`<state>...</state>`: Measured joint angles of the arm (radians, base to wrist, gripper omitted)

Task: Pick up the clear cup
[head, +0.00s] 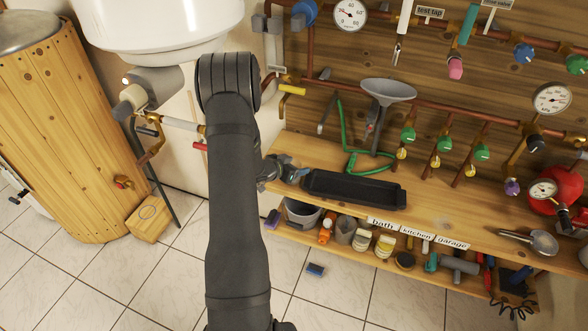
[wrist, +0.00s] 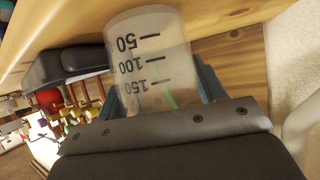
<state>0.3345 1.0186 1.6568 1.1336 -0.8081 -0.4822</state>
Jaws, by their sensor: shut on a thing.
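The clear cup (wrist: 150,48) is a translucent plastic measuring cup with dark marks 50, 100 and 150. It fills the upper middle of the wrist view, and its marks read upside down there. My gripper (wrist: 165,92) is shut on the cup, with one blue-grey finger on each side of it. In the head view my gripper (head: 284,172) is at the left end of the wooden bench, just left of the black tray. The cup cannot be made out clearly in the head view. Whether the cup touches the bench cannot be told.
The black tray (head: 354,188) lies on the wooden bench (head: 440,196). Valves and gauges line the back wall. Several containers stand on the lower shelf. A metal scoop (head: 541,242) lies at the right.

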